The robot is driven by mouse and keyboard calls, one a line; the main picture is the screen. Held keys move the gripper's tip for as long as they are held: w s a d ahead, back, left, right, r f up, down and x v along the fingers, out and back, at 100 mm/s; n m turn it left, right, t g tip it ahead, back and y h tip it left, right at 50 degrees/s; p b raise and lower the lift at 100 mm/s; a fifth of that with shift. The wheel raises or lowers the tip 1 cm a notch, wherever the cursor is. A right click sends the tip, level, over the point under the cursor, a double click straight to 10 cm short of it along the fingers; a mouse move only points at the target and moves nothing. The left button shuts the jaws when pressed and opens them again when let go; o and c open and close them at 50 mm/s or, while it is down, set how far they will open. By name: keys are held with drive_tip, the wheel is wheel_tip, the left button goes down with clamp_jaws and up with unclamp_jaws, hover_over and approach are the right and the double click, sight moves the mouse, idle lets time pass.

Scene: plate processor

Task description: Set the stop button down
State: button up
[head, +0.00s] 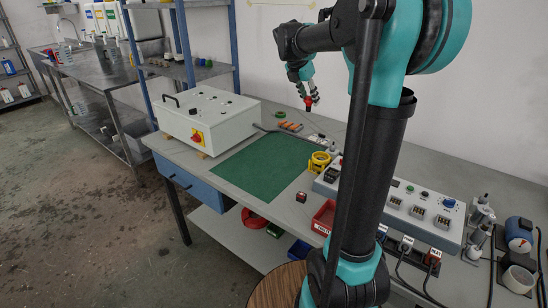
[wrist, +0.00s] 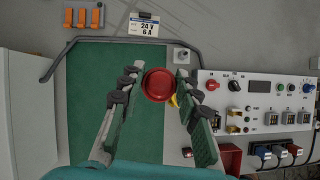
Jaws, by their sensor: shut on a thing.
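The stop button (wrist: 158,86), a round red cap, sits between the fingers of my gripper in the wrist view. In the head view the stop button (head: 308,101) hangs at the tip of my gripper (head: 308,95), above the back part of the workbench. My gripper is shut on it, with one finger at each side. The underside of the button is hidden in the wrist view. The green mat (head: 262,168) lies on the bench, below and to the left of the gripper in the head view.
A white control box (head: 207,112) with a red knob stands left of the mat. A yellow ring-shaped item (head: 319,162), a long control panel (head: 408,202) and a red bin (head: 325,216) are right of it. Orange pieces (head: 291,127) lie behind. The mat is clear.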

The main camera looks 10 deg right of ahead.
drive_tip(key=shift+n+t, duration=0.4)
drive_tip(key=shift+n, duration=0.5)
drive_tip(key=f, duration=0.6)
drive_tip(key=w+f, duration=0.1)
drive_tip(key=f, duration=0.6)
drive_tip(key=w+a+f, duration=0.1)
drive_tip(key=f, duration=0.6)
drive_tip(key=shift+f, duration=0.25)
drive_tip(key=shift+f, duration=0.1)
drive_tip(key=o, duration=1.1)
drive_tip(key=v, duration=1.2)
drive_tip(key=shift+d+r, duration=0.1)
drive_tip(key=shift+r, duration=0.1)
